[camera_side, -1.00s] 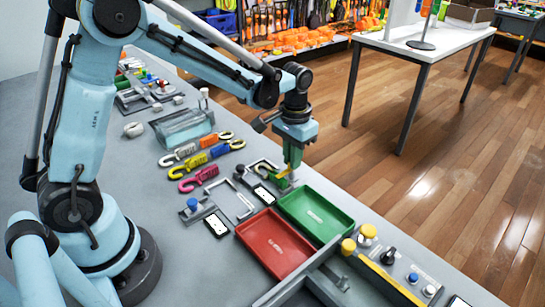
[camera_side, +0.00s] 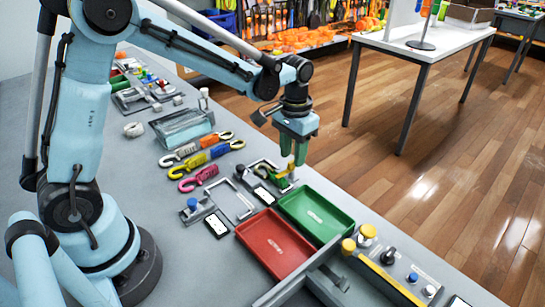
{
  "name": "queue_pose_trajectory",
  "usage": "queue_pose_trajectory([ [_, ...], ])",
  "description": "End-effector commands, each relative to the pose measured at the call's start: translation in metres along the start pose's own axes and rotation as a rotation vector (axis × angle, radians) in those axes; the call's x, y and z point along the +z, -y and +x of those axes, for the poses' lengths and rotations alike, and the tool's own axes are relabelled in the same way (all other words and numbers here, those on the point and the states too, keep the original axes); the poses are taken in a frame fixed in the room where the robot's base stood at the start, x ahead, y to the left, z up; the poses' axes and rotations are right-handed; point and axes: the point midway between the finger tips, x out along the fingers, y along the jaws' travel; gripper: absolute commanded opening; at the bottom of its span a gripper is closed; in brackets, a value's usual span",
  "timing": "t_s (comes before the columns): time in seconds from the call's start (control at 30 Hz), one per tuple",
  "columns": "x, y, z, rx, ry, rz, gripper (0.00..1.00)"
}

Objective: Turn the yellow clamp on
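My gripper (camera_side: 293,160) points down above a small clamp fixture (camera_side: 281,182) on the bench. Its two fingers look apart, with nothing seen between them. The fixture shows a green part and a small yellowish part beside a grey frame. Its lever position is too small to tell. A yellow hook-shaped piece (camera_side: 206,159) lies on the bench among similar coloured pieces, left of my gripper. Two yellow knobs (camera_side: 368,231) stand at the front right, away from my gripper. I cannot tell for certain which yellow thing is the clamp.
A green tray (camera_side: 345,222) and a red tray (camera_side: 243,236) lie just in front of the fixture. A grey frame with a blue knob (camera_side: 192,204) sits to the left. A clear box (camera_side: 183,128) stands farther back. The bench edge runs close to the right of my gripper.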

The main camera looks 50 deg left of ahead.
Motion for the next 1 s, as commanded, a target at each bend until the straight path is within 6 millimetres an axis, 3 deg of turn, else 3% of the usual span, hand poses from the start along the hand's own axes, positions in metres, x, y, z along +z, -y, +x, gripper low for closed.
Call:
queue_pose_trajectory([
  [0.3,0.001,0.000,-0.059,0.000,0.000,0.000,0.37],
  [0.5,0.000,0.000,-0.089,0.000,0.000,-0.001,0.37],
  [0.7,0.000,0.000,-0.104,0.000,0.000,-0.001,0.37],
  [1.0,0.000,0.000,-0.106,0.000,0.000,-0.001,0.37],
])
